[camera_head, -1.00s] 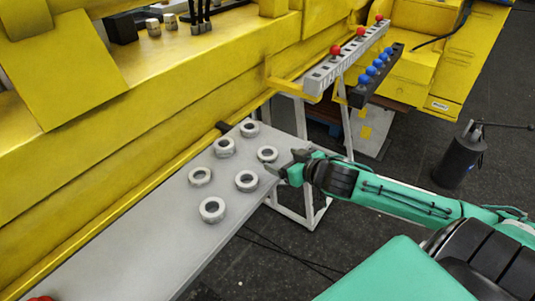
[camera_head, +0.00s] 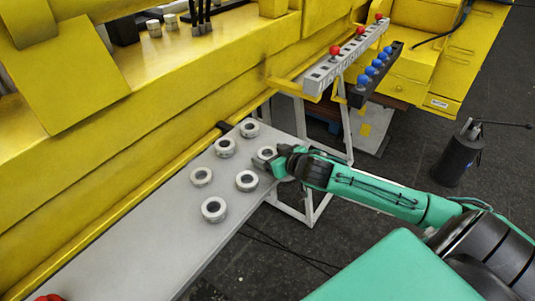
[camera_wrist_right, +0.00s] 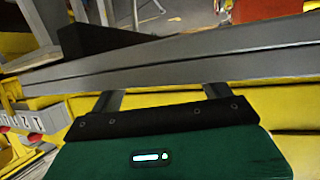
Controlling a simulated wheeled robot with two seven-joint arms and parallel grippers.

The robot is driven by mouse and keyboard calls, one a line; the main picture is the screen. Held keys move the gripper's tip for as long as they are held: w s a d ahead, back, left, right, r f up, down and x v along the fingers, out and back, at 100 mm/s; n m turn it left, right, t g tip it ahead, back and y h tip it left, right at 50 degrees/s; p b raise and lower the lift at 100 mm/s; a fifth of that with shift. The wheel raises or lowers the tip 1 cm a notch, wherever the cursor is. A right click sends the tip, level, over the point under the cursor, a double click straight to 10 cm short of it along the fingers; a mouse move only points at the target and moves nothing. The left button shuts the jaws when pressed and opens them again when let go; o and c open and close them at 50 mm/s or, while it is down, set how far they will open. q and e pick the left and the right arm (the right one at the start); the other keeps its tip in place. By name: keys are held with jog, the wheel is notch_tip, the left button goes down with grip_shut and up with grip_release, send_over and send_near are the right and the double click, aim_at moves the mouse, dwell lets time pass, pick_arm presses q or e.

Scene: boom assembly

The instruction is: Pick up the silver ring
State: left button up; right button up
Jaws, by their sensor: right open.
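Several silver rings lie on the grey shelf (camera_head: 150,240) in the head view. One ring (camera_head: 265,153) is at the shelf's right edge, partly hidden by my right gripper (camera_head: 270,162). The other rings are a ring at the back (camera_head: 249,129), one left of it (camera_head: 225,147), one at the left (camera_head: 201,176), one in the middle (camera_head: 246,180) and one at the front (camera_head: 214,209). My right gripper is open, with its fingers at the right-edge ring. I cannot tell whether they touch it. In the right wrist view two finger parts (camera_wrist_right: 160,97) stand apart; no ring is visible there. My left gripper is not in view.
A yellow machine wall (camera_head: 130,140) runs behind the shelf. A grey rack with red balls (camera_head: 335,50) and a dark bar with blue balls (camera_head: 371,70) stand at the back right. A dark canister (camera_head: 459,158) stands on the floor at right.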

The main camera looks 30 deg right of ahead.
jog(key=c, duration=1.3)
notch_tip(320, 180, up, 20)
jog(key=shift+r+b, duration=0.1)
jog(key=shift+b, duration=0.95)
